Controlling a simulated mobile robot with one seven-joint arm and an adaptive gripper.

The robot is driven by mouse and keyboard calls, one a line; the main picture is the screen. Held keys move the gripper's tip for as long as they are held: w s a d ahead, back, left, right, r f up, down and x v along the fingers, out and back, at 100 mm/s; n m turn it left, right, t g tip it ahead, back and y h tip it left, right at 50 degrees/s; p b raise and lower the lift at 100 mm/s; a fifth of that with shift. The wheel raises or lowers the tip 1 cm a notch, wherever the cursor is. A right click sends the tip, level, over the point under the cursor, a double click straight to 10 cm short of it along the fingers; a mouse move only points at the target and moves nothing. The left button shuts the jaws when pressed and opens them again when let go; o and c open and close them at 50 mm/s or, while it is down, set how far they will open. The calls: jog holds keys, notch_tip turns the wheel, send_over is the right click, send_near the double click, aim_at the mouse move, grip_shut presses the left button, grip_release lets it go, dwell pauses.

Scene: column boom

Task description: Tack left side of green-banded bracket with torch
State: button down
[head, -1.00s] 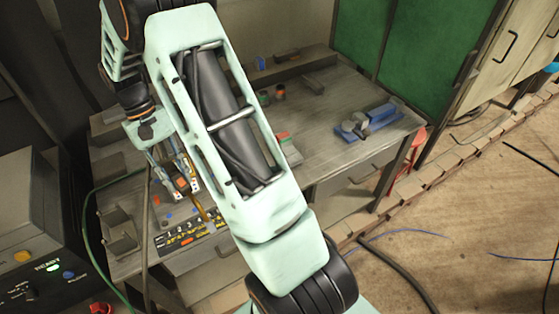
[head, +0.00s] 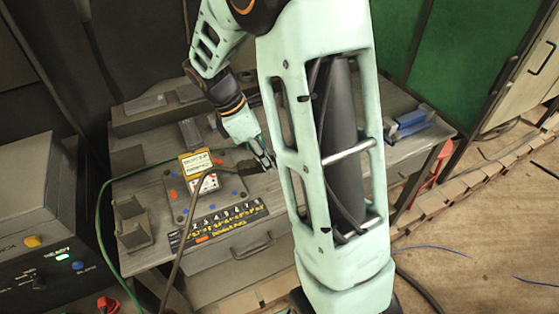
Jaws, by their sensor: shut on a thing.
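My gripper (head: 265,163) is over the bench, right of the fixture plate. It is shut on what looks like the dark torch (head: 250,168), whose cable runs down to the left. The torch tip cannot be made out. The fixture plate (head: 225,204) lies flat with blue and orange spots on it. A yellow-topped block with a white label (head: 195,160) stands at its back left. I cannot make out a green band on any bracket at this size.
A numbered dark strip (head: 220,221) lies along the bench front. A grey angled piece (head: 132,232) stands at the left. A blue clamp-like tool (head: 408,124) lies at the right. A green cable crosses the bench. The control box (head: 40,215) shows a green light.

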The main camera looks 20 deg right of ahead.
jog(key=n, duration=0.2)
jog(key=s+d+n+t, duration=0.1)
jog(key=n, duration=0.1)
jog(key=r+n+t, duration=0.1)
jog(key=n, duration=0.1)
jog(key=shift+s+d+n+h+b, duration=0.2)
jog(key=shift+d+n+h+b, duration=0.1)
jog(key=shift+d+n+b, duration=0.1)
jog(key=n, duration=0.1)
jog(key=n+t, duration=0.1)
jog(key=n, duration=0.2)
jog(key=shift+s+d+r+n, duration=0.25)
jog(key=shift+s+r+n, duration=0.05)
jog(key=shift+s+n, duration=0.1)
jog(key=b+x, duration=0.4)
jog(key=x, duration=0.1)
jog(key=shift+w+r+b, duration=0.15)
jog(key=shift+w+b, duration=0.2)
jog(key=shift+w+d+f+b, duration=0.15)
jog(key=shift+d+f+b, duration=0.15)
jog(key=shift+f+b, duration=0.05)
jog(key=shift+w+d+f, duration=0.15)
jog(key=shift+d+f, duration=0.15)
jog(key=shift+f, duration=0.15)
jog(key=shift+p, duration=0.35)
dwell(1.4)
